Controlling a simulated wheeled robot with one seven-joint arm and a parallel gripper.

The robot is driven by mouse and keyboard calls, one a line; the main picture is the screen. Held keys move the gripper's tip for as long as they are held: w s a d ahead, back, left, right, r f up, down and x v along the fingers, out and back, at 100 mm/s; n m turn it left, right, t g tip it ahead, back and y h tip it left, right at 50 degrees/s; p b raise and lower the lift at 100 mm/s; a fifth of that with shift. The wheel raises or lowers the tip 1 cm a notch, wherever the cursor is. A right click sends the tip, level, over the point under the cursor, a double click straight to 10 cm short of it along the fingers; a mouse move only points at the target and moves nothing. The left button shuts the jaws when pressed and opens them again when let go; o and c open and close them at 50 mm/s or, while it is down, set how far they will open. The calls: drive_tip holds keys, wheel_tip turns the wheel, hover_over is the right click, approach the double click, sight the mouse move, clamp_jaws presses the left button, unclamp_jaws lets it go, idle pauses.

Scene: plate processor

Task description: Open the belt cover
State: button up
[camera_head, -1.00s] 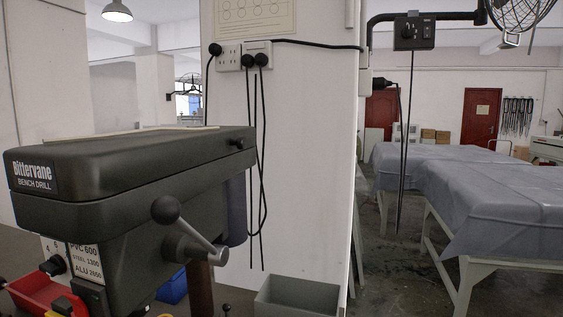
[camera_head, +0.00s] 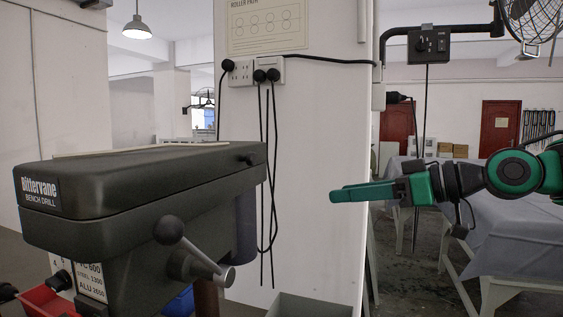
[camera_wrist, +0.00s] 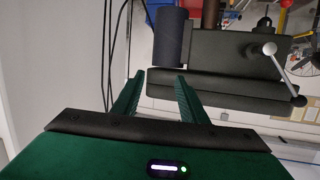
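The belt cover (camera_head: 140,172) is the long dark top of the bench drill, with a "Bittervane" label on its left end. It is shut on the drill head (camera_head: 120,228), with a thin seam between them. My gripper (camera_head: 333,196) is green and reaches in from the right, apart from the cover's right end. In the wrist view the fingers of my gripper (camera_wrist: 160,76) are spread and empty. The drill appears upside down there, with the belt cover (camera_wrist: 225,88) beyond the fingertips. A small dark knob (camera_head: 249,159) sits near the cover's right end.
A ball-ended lever (camera_head: 185,245) sticks out from the drill's near side. Cables (camera_head: 268,180) hang from sockets on the white pillar (camera_head: 320,120) behind. A grey bin (camera_head: 315,305) stands low in front of the pillar. Cloth-covered tables stand at right.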

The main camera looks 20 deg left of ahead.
sight(255, 158)
drive_tip(key=s+a+r+n+g+y, duration=0.3)
drive_tip(key=s+a+r+n+g, duration=0.1)
drive_tip(key=s+a+r, duration=0.25)
drive_tip(key=a, duration=1)
drive_tip(key=shift+r, duration=0.1)
